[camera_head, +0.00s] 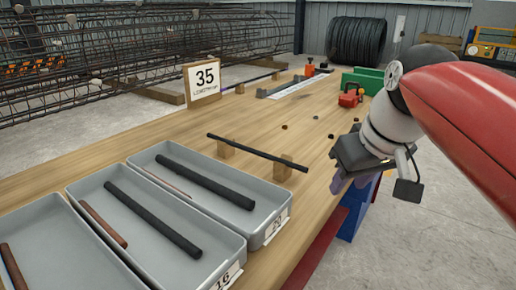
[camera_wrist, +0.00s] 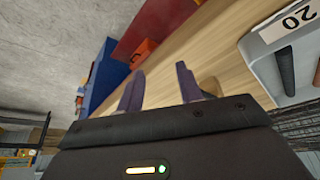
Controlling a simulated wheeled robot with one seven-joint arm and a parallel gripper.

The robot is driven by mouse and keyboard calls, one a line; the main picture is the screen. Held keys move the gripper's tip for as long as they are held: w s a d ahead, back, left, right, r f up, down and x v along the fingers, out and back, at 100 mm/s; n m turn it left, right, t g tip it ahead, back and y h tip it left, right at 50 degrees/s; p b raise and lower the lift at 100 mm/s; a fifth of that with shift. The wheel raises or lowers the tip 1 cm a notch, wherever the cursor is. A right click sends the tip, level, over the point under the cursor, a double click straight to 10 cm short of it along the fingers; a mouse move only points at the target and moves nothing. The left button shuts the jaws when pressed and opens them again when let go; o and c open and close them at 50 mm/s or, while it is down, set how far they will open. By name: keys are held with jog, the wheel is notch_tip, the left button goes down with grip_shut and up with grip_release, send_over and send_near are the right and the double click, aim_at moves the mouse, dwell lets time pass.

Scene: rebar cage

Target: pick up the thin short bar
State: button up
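A thin, short reddish bar (camera_head: 168,184) lies in the grey tray labelled 20 (camera_head: 262,229), beside a long, thick dark bar (camera_head: 205,182). A thicker short reddish bar (camera_head: 104,225) lies in the tray labelled 16 (camera_head: 228,262) with another long dark bar (camera_head: 152,218). My gripper (camera_head: 349,184) hangs right of the trays, near the bench's right edge and apart from every bar. In the wrist view its two purple fingers (camera_wrist: 160,68) are spread with nothing between them. The tray labelled 20 (camera_wrist: 262,68) shows partly there at the right.
A dark bar (camera_head: 257,152) rests across two small wooden blocks behind the trays. A third tray (camera_head: 62,240) at the left holds a rusty bar (camera_head: 13,266).

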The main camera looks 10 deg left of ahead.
aim_at(255, 150)
jog(key=w+a+r+n, duration=0.1)
jog(key=a, duration=0.1)
jog(key=w+a+r+n, duration=0.1)
jog(key=a+r, duration=0.1)
jog(key=w+a+r+n+y, duration=0.1)
jog(key=w+a, duration=0.1)
jog(key=shift+a+r+g, duration=0.1)
jog(key=shift+r+g, duration=0.1)
jog(key=shift+g, duration=0.2)
jog(key=w+a+r+n, duration=0.1)
jog(key=a, duration=0.2)
jog(key=w+a+r+n+g, duration=0.1)
jog(key=a+n, duration=0.1)
jog(key=a, duration=0.1)
jog(key=w+a+r+n, duration=0.1)
jog(key=a, duration=0.2)
jog(key=shift+w+a+r+g+y, duration=0.1)
jog(key=shift+a+r+g+y, duration=0.05)
jog(key=shift+r+g+y, duration=0.2)
jog(key=shift+n, duration=0.3)
jog(key=x, duration=0.2)
jog(key=b+x, duration=0.1)
jog(key=x, duration=0.2)
jog(key=b+x, duration=0.1)
jog(key=x, duration=0.1)
jog(key=shift+a+f, duration=0.2)
jog(key=shift+a, duration=0.2)
grip_shut()
